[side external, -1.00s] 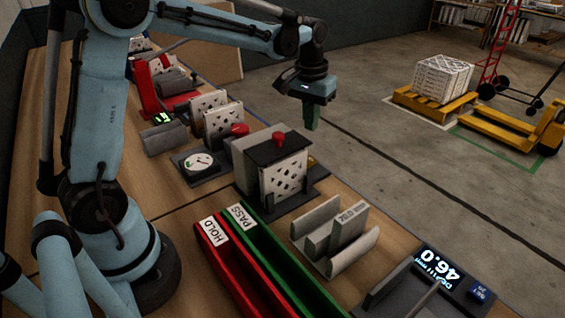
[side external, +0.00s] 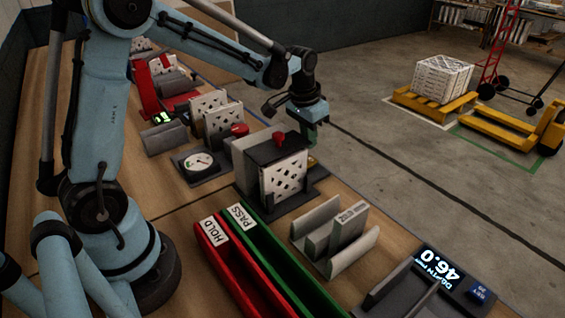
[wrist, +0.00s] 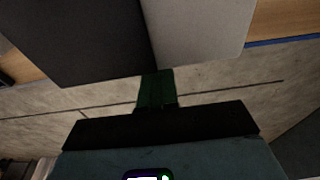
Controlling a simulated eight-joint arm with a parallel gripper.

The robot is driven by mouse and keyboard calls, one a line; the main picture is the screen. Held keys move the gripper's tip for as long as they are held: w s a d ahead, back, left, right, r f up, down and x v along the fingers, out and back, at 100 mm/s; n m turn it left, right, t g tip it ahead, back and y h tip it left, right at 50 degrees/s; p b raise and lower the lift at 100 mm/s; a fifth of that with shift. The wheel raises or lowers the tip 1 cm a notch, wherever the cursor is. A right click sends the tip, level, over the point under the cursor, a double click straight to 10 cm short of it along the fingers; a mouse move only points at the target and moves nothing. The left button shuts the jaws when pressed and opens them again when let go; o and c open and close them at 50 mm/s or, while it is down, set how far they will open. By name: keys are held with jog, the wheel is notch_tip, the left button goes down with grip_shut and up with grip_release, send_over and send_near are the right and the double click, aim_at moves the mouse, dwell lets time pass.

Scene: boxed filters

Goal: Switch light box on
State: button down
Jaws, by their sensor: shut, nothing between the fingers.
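The light box appears to be the station with a dark top and red knob (side external: 276,150) in the middle of the bench, with a white perforated filter panel (side external: 284,178) on its near face; no glow shows on it. A small yellow part (side external: 311,162) shows at its right end, partly hidden. My gripper (side external: 311,143) is shut and empty, pointing down just behind the box's right end; I cannot tell whether it touches. In the wrist view, the green fingers (wrist: 157,88) are together below a dark block (wrist: 85,40) and a grey block (wrist: 200,30).
A dial gauge (side external: 199,162) and more filters (side external: 218,122) stand to the left. In front are the red HOLD bin (side external: 224,262), green PASS bin (side external: 262,240), a grey rack (side external: 335,238) and a display reading 46.0 (side external: 440,268).

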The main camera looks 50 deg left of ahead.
aim_at(312, 159)
jog(key=shift+w+f, duration=0.2)
jog(key=shift+f, duration=0.85)
jog(key=shift+w+f, duration=0.15)
jog(key=shift+f, duration=0.9)
